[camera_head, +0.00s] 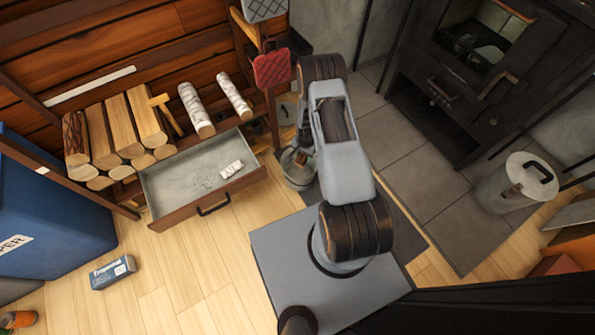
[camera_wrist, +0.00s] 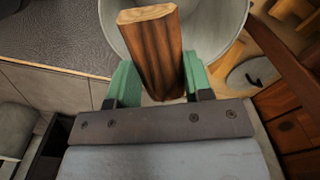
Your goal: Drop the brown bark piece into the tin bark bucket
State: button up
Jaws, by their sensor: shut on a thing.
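The brown bark piece (camera_wrist: 152,45), dark and ridged with a pale end, stands between the green fingers of my gripper (camera_wrist: 157,80) in the wrist view. My gripper is shut on it. The tin bark bucket (camera_wrist: 216,38) is a grey round pail behind and below the bark piece, which overlaps its opening in that view; how high the piece is above the rim I cannot tell. In the head view the bucket (camera_head: 297,178) stands on the floor left of my arm, partly hidden by it. My gripper is mostly hidden there.
An open drawer (camera_head: 207,203) holding a small white box juts out below the stacked logs (camera_head: 122,128). A red pot holder (camera_head: 272,68) hangs above the bucket. A lidded metal pail (camera_head: 514,184) stands right, near the black stove (camera_head: 470,75). A blue-grey carton (camera_head: 113,272) lies on open floor.

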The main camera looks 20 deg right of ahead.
jog(key=o, duration=1)
jog(key=shift+c, duration=0.2)
jog(key=shift+r, duration=0.1)
notch_tip(320, 180, up, 14)
jog(key=p, duration=0.5)
jog(key=shift+f, duration=0.2)
